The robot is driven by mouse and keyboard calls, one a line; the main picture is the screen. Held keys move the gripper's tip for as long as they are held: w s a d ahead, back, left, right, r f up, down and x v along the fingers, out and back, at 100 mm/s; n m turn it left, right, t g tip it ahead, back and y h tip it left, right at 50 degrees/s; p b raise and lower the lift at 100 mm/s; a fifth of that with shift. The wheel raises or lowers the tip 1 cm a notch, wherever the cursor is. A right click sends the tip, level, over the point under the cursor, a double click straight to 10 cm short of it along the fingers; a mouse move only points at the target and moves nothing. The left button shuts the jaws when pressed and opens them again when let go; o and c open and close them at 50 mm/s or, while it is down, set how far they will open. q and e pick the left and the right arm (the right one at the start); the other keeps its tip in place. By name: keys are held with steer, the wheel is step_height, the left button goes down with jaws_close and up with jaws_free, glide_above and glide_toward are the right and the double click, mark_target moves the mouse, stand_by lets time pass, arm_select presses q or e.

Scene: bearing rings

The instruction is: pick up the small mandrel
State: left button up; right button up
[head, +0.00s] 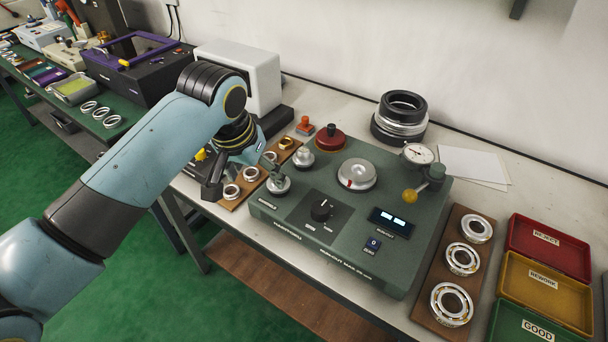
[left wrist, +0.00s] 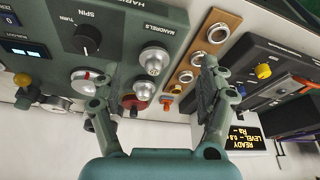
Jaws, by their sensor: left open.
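Two silver mandrels stand on the green machine's left end, by the "MANDRELS" label: a front one (head: 279,187) and a back one (head: 303,157). The left wrist view also shows the front one (left wrist: 152,61) and the back one (left wrist: 144,90). I cannot tell surely which is the small one. My left gripper (head: 242,176) is open and empty, over the machine's left end and the ring board. In the head view one finger partly covers the front mandrel. In the left wrist view both mandrels appear between the spread fingers (left wrist: 155,88). My right gripper is not in view.
The green machine (head: 330,262) carries a spindle disc (head: 356,174), red knob (head: 330,138) and dial gauge (head: 418,153). A wooden board with small rings (head: 231,191) lies left of it. Bearings (head: 452,304) and trays (head: 543,282) stand right. A white box (head: 240,68) stands behind.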

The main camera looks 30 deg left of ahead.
arm_select(q)
steer(key=w+r, duration=0.1)
steer(key=w, duration=0.2)
steer(key=b, duration=0.1)
glide_above(274, 188)
steer(key=shift+t, duration=0.4)
step_height(274, 188, down, 4)
steer(key=x, duration=0.5)
steer(key=shift+w+d+f, duration=0.1)
steer(key=shift+w+f, duration=0.05)
steer(key=shift+f, duration=0.2)
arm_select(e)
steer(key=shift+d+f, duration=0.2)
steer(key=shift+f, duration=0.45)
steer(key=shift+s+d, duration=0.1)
arm_select(q)
steer(key=c, duration=1.5)
steer(key=shift+c, duration=0.2)
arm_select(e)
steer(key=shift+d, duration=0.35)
arm_select(q)
steer(key=shift+r, duration=0.1)
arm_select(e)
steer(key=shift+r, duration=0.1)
